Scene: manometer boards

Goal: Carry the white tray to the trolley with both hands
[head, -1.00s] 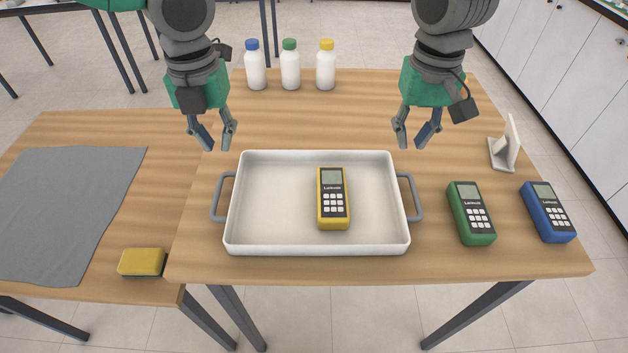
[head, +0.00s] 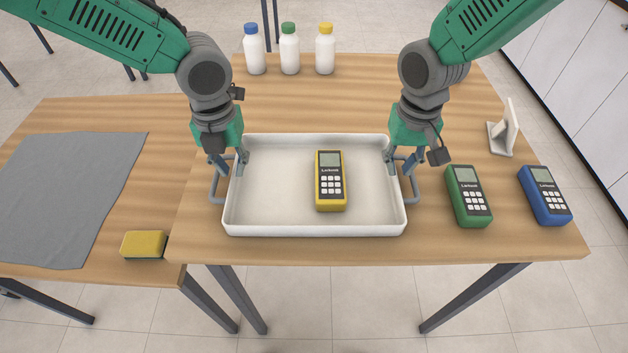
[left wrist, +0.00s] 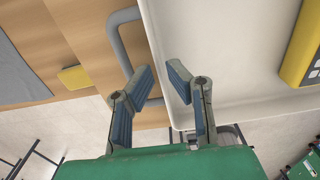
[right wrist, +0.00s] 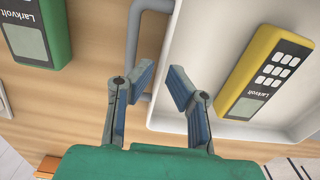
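The white tray (head: 270,190) sits on the wooden table with a yellow meter (head: 330,182) lying in it. It has a grey handle at its left end (head: 213,192) and one at its right end (head: 413,188). My left gripper (head: 230,168) is at the left end, its fingers apart. In the left wrist view its fingertips (left wrist: 161,76) are either side of the tray's wall, one near the handle (left wrist: 122,45). My right gripper (head: 403,168) is likewise at the right end, its fingertips (right wrist: 161,74) apart over the wall and handle. I cannot make out a trolley.
A green meter (head: 467,196) and a blue meter (head: 544,195) lie right of the tray, before a white stand (head: 503,130). Three white bottles (head: 289,55) stand behind. On the left table are a grey cloth (head: 65,195) and a yellow sponge (head: 143,244).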

